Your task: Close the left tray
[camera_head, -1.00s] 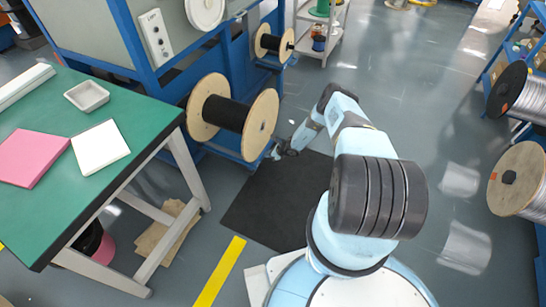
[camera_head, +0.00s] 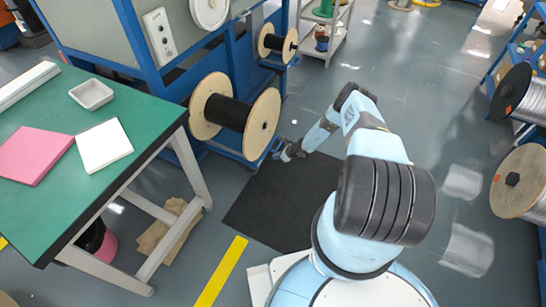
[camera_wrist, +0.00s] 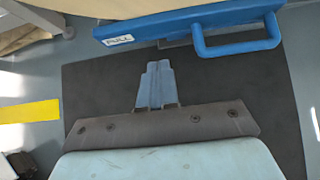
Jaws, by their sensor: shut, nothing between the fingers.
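A blue tray front (camera_wrist: 180,22) with a white PULL label and a blue loop handle (camera_wrist: 237,50) crosses the top of the wrist view. I cannot tell from this view how far the tray stands out. My gripper (camera_wrist: 158,66) is shut and empty, its fingertips just below the tray front and left of the handle. I cannot tell whether it touches the tray. In the head view my gripper (camera_head: 284,153) is low beside the blue machine, near the large cable spool (camera_head: 236,116). The tray is not clearly visible there.
A black mat (camera_head: 275,205) lies under my gripper. A green-topped table (camera_head: 60,205) with white legs stands at the left. The blue machine frame (camera_head: 162,50) is behind the spool. The grey floor at the right of my arm is open, with wooden reels (camera_head: 520,180) at the edge.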

